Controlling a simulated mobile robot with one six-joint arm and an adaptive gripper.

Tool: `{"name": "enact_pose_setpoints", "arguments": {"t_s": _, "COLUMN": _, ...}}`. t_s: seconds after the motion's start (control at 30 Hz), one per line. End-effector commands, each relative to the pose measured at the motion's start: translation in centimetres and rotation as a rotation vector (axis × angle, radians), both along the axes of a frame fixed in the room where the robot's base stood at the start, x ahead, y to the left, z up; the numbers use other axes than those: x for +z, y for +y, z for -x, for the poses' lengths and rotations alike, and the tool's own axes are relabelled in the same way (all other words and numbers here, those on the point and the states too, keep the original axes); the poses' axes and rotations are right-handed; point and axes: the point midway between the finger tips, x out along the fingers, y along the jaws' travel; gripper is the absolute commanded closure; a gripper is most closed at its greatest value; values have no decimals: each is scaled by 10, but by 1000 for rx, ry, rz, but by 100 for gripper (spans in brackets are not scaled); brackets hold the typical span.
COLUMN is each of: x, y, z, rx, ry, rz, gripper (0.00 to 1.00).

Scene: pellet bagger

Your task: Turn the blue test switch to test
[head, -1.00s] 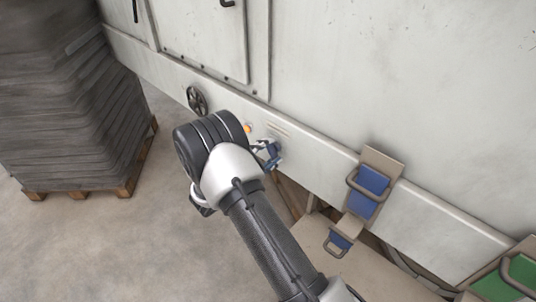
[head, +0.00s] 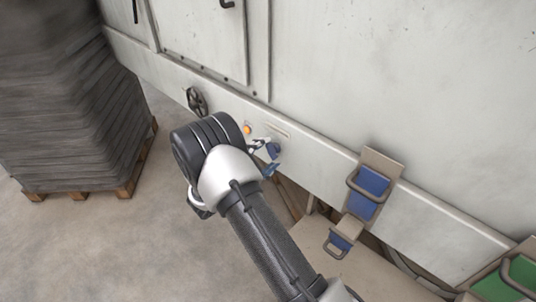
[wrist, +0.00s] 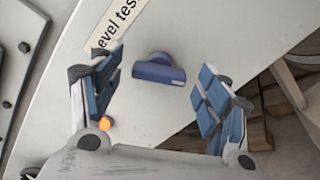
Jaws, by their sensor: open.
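The blue test switch (wrist: 158,70) shows in the wrist view as a blue knob with a broad bar on the pale panel, beside a label (wrist: 117,25) reading "evel test", partly cut off. The bar lies nearly level in that picture, tilted slightly down to the right. My gripper (wrist: 158,92) is open, with one blue-padded finger on each side of the switch and a gap to both. In the head view my gripper (head: 264,157) is at the machine's lower panel, small and partly hidden behind my wrist.
An orange lamp (head: 247,130) and a black handwheel (head: 197,101) sit on the panel left of my gripper. A pallet stack (head: 72,110) stands at far left.

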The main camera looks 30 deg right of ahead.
Motion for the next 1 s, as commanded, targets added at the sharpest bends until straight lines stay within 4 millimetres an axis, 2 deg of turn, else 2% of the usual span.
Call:
{"name": "enact_pose_setpoints", "arguments": {"t_s": 0.3, "x": 0, "y": 62, "z": 21, "rx": 7, "ry": 0, "rz": 1, "gripper": 30}}
{"name": "enact_pose_setpoints", "arguments": {"t_s": 0.5, "x": 0, "y": 93, "z": 33, "rx": 4, "ry": 0, "rz": 0, "gripper": 30}}
{"name": "enact_pose_setpoints", "arguments": {"t_s": 0.7, "x": 0, "y": 105, "z": 38, "rx": 1, "ry": 0, "rz": 0, "gripper": 30}}
{"name": "enact_pose_setpoints", "arguments": {"t_s": 1.0, "x": 0, "y": 106, "z": 38, "rx": 1, "ry": 0, "rz": 0, "gripper": 30}}
